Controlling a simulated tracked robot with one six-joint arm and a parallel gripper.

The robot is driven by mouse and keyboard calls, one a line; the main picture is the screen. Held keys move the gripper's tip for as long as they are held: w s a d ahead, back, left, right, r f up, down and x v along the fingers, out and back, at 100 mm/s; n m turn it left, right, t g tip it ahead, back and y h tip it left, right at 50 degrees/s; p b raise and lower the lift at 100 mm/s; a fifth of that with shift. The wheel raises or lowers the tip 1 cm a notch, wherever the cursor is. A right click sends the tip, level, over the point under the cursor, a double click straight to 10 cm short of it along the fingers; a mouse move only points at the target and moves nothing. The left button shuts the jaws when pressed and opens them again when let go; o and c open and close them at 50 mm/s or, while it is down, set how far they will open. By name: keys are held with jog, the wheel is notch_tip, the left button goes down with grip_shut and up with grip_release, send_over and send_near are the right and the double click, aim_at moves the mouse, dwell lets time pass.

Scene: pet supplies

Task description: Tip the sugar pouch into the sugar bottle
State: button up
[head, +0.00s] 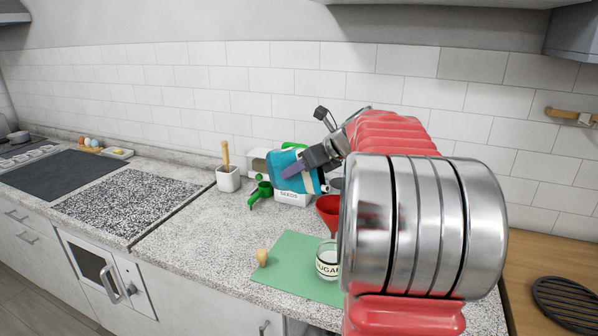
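My gripper (300,165) is shut on a blue-teal pouch (282,177) and holds it tilted, high at the back of the counter. No lettering on the pouch can be read, so I cannot confirm that it is the sugar one. The sugar bottle (327,265) is a clear jar with a white label reading SUGAR. It stands upright on a green mat (290,262), nearer the front than the pouch. My arm hides part of its right side. The bottle's mouth is hard to make out. A cork stopper (262,257) stands on the mat's left part.
A red funnel (326,205) shows behind the bottle, partly hidden by my arm. A white SEEDS container (290,199) stands below the pouch. A green scoop-like item (261,193) and a white pot (228,180) are to the left. The counter's left middle is clear.

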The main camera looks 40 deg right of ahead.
jog(key=shift+s+r+t, duration=0.2)
jog(key=shift+r+t, duration=0.35)
jog(key=shift+t, duration=0.05)
jog(key=shift+s+r+t, duration=0.1)
jog(key=shift+r+t, duration=0.35)
jog(key=shift+t, duration=0.05)
jog(key=shift+s+r, duration=0.1)
jog(key=shift+s, duration=0.05)
jog(key=shift+s+r+t, duration=0.1)
jog(key=shift+r+t, duration=0.15)
jog(key=shift+t, duration=0.15)
dwell(3.3)
jog(key=shift+s+d+r+t, duration=0.1)
jog(key=shift+s+r+t, duration=0.05)
jog(key=shift+r+t, duration=0.15)
jog(key=shift+f, duration=0.1)
dwell(1.0)
